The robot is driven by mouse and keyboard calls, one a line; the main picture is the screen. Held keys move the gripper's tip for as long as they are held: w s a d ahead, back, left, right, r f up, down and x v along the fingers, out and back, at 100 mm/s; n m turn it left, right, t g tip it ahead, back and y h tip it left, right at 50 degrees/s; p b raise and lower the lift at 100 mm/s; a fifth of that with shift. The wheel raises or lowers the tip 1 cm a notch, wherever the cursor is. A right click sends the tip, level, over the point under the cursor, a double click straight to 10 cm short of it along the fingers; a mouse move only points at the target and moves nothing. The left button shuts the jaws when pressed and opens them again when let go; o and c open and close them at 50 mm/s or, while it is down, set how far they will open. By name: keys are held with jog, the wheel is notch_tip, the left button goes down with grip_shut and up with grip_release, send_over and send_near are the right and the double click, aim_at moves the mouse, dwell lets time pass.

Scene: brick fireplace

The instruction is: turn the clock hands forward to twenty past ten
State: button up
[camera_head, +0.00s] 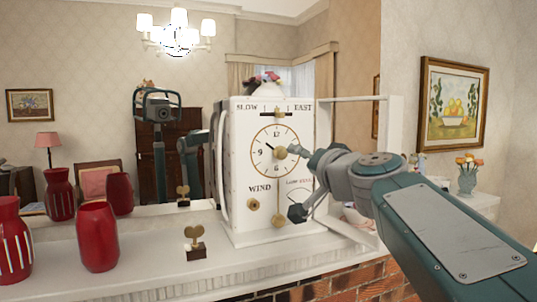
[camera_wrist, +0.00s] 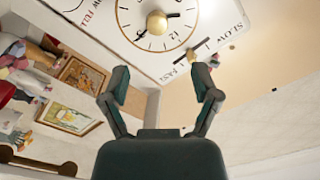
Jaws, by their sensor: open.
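The white box clock (camera_head: 234,205) stands upright on the mantel. Its round dial (camera_head: 263,163) has a gold knob (camera_head: 281,153) at the centre, and one dark hand points up-left towards ten. In the wrist view the dial appears turned, with the knob (camera_wrist: 157,23) at the top middle. There one dark hand reaches lower left, near the three-to-four side; the other is short and on the opposite side. My gripper (camera_wrist: 161,72) is open and empty, its fingers spread with the knob beyond the gap.
Red vases (camera_head: 98,237) stand on the mantel (camera_head: 150,270) at left. A small gold key-like piece on a dark base (camera_head: 195,243) stands before the clock. A white frame (camera_head: 394,150) rises to its right. Below are bricks (camera_head: 340,284).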

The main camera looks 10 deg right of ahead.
aim_at(282, 152)
jog(key=w+n, duration=0.1)
jog(key=w, duration=0.2)
jog(key=w+a+n, duration=0.1)
jog(key=w, duration=0.3)
jog(key=w+a+n, duration=0.1)
jog(key=w, duration=0.3)
jog(key=shift+w+n, duration=0.25)
jog(key=shift+n, duration=0.05)
grip_shut()
